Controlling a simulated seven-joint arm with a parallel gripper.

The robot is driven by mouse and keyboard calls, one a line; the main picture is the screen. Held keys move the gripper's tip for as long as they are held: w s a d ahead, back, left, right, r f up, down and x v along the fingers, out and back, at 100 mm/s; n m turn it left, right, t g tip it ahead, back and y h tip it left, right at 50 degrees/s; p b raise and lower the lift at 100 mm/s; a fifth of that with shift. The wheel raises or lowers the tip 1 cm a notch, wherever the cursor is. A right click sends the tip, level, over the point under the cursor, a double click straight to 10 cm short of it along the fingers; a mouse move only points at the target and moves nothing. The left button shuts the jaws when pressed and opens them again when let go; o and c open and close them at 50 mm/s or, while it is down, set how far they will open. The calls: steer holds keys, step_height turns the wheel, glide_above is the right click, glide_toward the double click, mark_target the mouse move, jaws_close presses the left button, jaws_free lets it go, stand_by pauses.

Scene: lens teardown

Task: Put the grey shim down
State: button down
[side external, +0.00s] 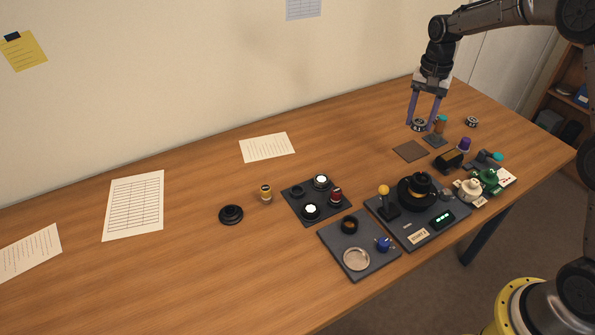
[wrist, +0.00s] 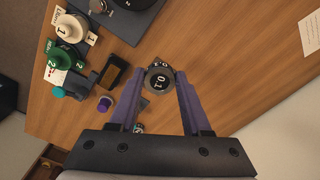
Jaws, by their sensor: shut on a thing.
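The grey shim (wrist: 158,80) is a round dark grey disc with pale markings that look like "0.1". It sits between the two purple fingertips of my gripper (wrist: 158,88) in the wrist view, face towards the camera. In the side view my gripper (side external: 421,122) points down over the back right of the table, shut on the shim (side external: 419,125). The shim appears to be above the wood, but its exact height is hard to tell. A small part with pale marks shows just beyond the disc in the wrist view, partly hidden.
A purple-topped piece (side external: 464,145) and black block (side external: 449,161) stand nearer.

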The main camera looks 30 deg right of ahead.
steer(key=a+n, duration=0.6)
steer(key=a, duration=1.8)
glide_above(292, 172)
steer(key=s, duration=0.1)
steer(key=f, duration=0.9)
steer(key=shift+s+d, duration=0.1)
steer(key=shift+s, duration=0.1)
steer(key=shift+w+f, duration=0.55)
steer(key=shift+f, duration=1.7)
steer(key=shift+f, duration=0.1)
steer(key=shift+c, duration=1.8)
jaws_free()
